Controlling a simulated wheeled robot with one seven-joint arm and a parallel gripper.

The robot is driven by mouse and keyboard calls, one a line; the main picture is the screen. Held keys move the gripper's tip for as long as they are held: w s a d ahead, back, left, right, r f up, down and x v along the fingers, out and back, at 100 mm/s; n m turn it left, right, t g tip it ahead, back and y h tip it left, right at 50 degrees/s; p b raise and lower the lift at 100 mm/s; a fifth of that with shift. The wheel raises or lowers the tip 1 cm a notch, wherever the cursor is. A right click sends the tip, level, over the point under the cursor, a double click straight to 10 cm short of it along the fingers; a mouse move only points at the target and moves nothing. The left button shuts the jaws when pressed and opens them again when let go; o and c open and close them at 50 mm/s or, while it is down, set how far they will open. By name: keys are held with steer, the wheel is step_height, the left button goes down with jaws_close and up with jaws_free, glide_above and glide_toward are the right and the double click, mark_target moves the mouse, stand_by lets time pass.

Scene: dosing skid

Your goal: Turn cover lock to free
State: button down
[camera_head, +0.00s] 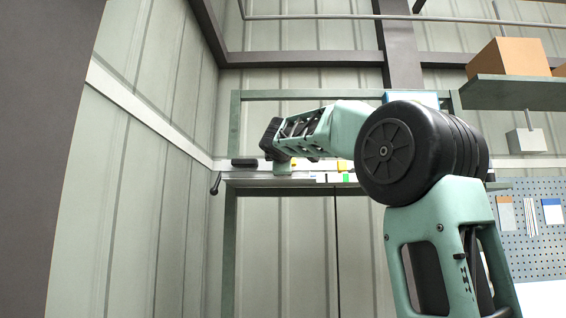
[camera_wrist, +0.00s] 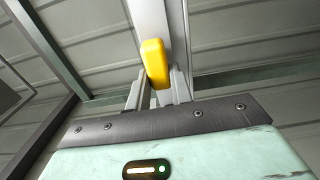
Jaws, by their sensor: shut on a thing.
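A yellow handle (camera_wrist: 155,62) stands out in the middle of the wrist view, in front of a pale upright rail. I take it for the cover lock, but no marking shows its position. My gripper (camera_wrist: 160,88) has its fingers on both sides of the handle's lower end and is shut on it. In the head view my arm reaches left to a pale ledge, and its end hides most of the grip. Small yellow parts (camera_head: 341,167) show on that ledge, beside green and blue marks; I cannot tell which is the held handle.
A black lever (camera_head: 215,184) hangs at the ledge's left end, near a dark bar (camera_head: 244,163). Below are tall pale panels. A shelf (camera_head: 510,93) with a cardboard box (camera_head: 507,57) is at upper right, above a pegboard (camera_head: 540,225). A ribbed wall (camera_head: 150,170) closes the left.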

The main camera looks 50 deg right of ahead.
steer(key=c, duration=1.2)
jaws_free()
steer(key=shift+c, duration=0.2)
steer(key=shift+a, duration=0.1)
steer(key=b+v, duration=0.6)
steer(key=v, duration=1.1)
steer(key=shift+s, duration=0.2)
steer(key=shift+a, duration=0.1)
